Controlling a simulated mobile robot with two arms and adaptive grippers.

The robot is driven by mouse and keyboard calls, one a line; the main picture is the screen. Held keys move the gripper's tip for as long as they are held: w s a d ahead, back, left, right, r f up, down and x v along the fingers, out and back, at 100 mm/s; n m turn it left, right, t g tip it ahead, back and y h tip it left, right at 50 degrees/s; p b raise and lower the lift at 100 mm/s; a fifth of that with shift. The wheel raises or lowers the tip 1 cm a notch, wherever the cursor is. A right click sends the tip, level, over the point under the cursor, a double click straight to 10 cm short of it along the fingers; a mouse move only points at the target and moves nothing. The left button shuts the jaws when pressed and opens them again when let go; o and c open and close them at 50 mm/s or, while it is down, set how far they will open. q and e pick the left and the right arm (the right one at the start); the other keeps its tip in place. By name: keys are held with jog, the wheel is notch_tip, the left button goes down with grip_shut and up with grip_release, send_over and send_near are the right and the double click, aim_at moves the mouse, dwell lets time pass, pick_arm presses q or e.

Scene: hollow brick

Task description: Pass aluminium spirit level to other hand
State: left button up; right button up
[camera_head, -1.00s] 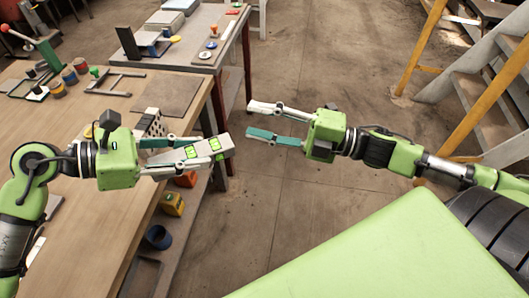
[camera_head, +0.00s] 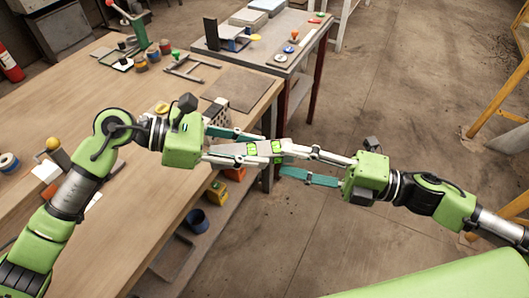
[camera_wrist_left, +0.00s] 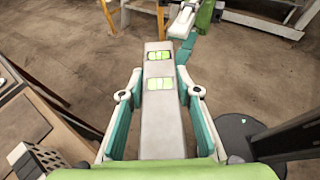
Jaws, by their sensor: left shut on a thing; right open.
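The aluminium spirit level (camera_head: 240,150) is a pale grey bar with bright green windows. My left gripper (camera_head: 262,148) is shut on it and holds it in the air beside the workbench, its free end pointing right. In the left wrist view the level (camera_wrist_left: 160,125) runs straight out between the left fingers (camera_wrist_left: 160,82). My right gripper (camera_head: 284,159) is open, its fingers reaching left to the level's free end. Its upper finger overlaps that end in the head view; I cannot tell whether they touch. The right fingers also show past the level's far end in the left wrist view (camera_wrist_left: 185,35).
The wooden workbench (camera_head: 120,90) lies on the left, with a perforated hollow block (camera_head: 215,112) behind my left gripper. A second table (camera_head: 275,45) with small items stands at the back. Yellow rails (camera_head: 497,105) are at the right. The floor between is clear.

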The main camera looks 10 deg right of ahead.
aim_at(263, 152)
jog(key=shift+x, duration=3.25)
jog(key=shift+r, duration=0.1)
grip_shut()
pick_arm(q)
jog(key=o, duration=1.4)
jog(key=shift+c, duration=0.2)
jog(key=shift+a, duration=0.1)
